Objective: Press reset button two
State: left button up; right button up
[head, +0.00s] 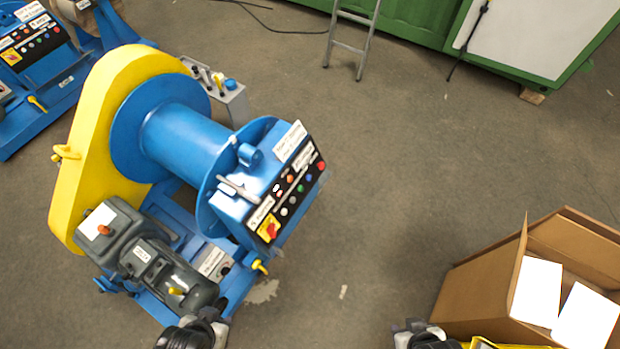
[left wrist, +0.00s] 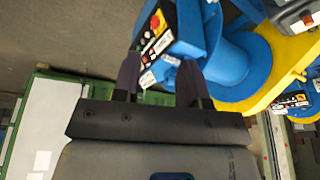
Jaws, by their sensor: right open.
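The blue control box on the winch carries a black button panel (head: 292,194) with several small coloured buttons and a red switch on a yellow plate (head: 269,229). The labels are too small to read, so I cannot tell which button is reset two. My left gripper (head: 195,334) is at the bottom edge, below the winch's front. In the left wrist view my left gripper (left wrist: 159,72) has its fingers apart and empty, with the button panel (left wrist: 154,46) beyond them. My right gripper (head: 425,335) shows only in part at the bottom edge, well right of the winch.
The winch has a blue drum (head: 185,143), a yellow guard (head: 85,145) and a grey motor (head: 145,255). An open cardboard box (head: 475,290) with white sheets stands at bottom right. A ladder (head: 352,45) stands at the back. The floor right of the panel is clear.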

pick_arm(q)
grip_shut()
dwell(0.9)
